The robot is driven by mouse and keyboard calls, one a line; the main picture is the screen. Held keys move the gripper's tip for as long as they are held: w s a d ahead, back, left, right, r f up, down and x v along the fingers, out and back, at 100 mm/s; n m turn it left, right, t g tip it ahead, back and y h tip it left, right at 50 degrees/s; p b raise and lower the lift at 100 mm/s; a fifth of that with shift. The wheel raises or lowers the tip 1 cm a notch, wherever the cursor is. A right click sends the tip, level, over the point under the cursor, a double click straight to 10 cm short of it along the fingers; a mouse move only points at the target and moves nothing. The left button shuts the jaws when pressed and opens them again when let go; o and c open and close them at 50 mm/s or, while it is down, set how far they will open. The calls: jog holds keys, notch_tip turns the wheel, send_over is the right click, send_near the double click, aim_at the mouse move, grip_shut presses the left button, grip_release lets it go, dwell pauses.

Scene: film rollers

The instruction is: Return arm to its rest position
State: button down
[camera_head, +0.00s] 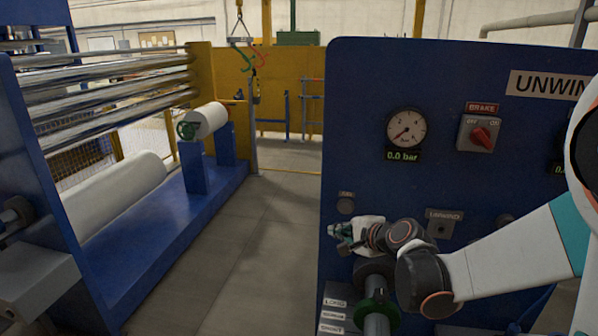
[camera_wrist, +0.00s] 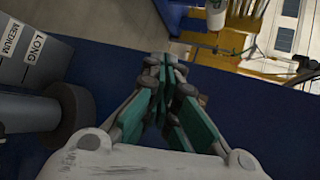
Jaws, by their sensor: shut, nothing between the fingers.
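My gripper (camera_head: 341,231) is at the left end of my arm, in front of the lower left of the blue UNWIND panel (camera_head: 450,70) in the head view. In the wrist view my gripper (camera_wrist: 165,75) points away from the camera, its green-padded fingers together with nothing between them. My arm reaches in from the right edge of the head view, above a grey shaft with a green ring (camera_head: 376,310).
The panel carries a gauge (camera_head: 406,130) reading 0.0 bar and a red brake switch (camera_head: 482,135). Labels including LONG and MEDIUM (camera_wrist: 22,45) are close by. A blue roller frame (camera_head: 60,200) stands left, with a white roll (camera_head: 115,190). Open floor (camera_head: 250,250) lies between.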

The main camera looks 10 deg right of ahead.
jog(key=s+f+n+g+h+b, duration=0.1)
jog(key=s+f+n+b, duration=0.2)
jog(key=s, duration=0.7)
jog(key=s+d+f+n+g+h+b, duration=0.1)
jog(key=s+f+n+b, duration=0.3)
jog(key=s, duration=0.6)
jog(key=s+f+n+g+h+b, duration=0.2)
jog(key=s+f+n+b, duration=0.2)
jog(key=s+n+b, duration=0.2)
jog(key=s+n, duration=0.2)
jog(key=s, duration=0.2)
jog(key=shift+d+n+h+b, duration=0.3)
jog(key=shift+d+n+b, duration=0.05)
jog(key=shift+n+b, duration=0.05)
jog(key=shift+d+f, duration=0.15)
